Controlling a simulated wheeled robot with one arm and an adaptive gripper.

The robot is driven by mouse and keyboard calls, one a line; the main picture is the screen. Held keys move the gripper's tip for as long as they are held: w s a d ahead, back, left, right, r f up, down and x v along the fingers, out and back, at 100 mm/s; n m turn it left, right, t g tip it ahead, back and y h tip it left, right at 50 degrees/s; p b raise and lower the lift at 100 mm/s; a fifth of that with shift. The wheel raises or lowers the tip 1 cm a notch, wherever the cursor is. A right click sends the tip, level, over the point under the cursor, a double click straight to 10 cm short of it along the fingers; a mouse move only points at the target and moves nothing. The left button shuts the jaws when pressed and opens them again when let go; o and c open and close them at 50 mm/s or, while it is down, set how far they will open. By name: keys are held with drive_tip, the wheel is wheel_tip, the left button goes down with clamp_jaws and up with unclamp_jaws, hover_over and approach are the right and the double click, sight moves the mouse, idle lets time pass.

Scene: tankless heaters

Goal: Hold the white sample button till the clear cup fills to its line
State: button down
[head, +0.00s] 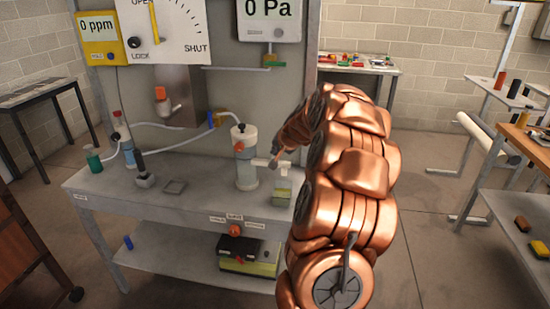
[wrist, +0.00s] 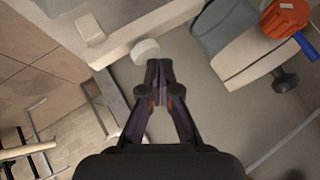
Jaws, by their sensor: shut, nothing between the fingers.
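The white sample button (wrist: 146,50) shows in the wrist view as a small round white knob at the end of a pale fitting. My gripper (wrist: 158,66) is shut and empty, its fingertips just beside or against the button; I cannot tell if they touch. In the head view my gripper (head: 277,161) is at the white side fitting of the clear cylinder (head: 246,174) on the bench. A small clear vessel (head: 281,193) with a greenish lower part stands below the fitting; it may be the cup. Its line and level are too small to read.
An orange valve (head: 160,93) and hoses are left of the cylinder. A bottle (head: 124,140) and a small grey block (head: 145,180) stand on the grey bench (head: 205,193). Gauges hang above, one reading 0 Pa (head: 269,10). Open floor is to the right.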

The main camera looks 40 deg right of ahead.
drive_tip(key=shift+f+b, duration=0.35)
drive_tip(key=shift+f, duration=0.2)
idle(0.4)
drive_tip(key=shift+r, duration=0.15)
idle(1.3)
drive_tip(key=shift+r+p, duration=0.5)
drive_tip(key=shift+r, duration=0.35)
drive_tip(key=shift+r+p, duration=1.1)
drive_tip(key=shift+r, duration=1.4)
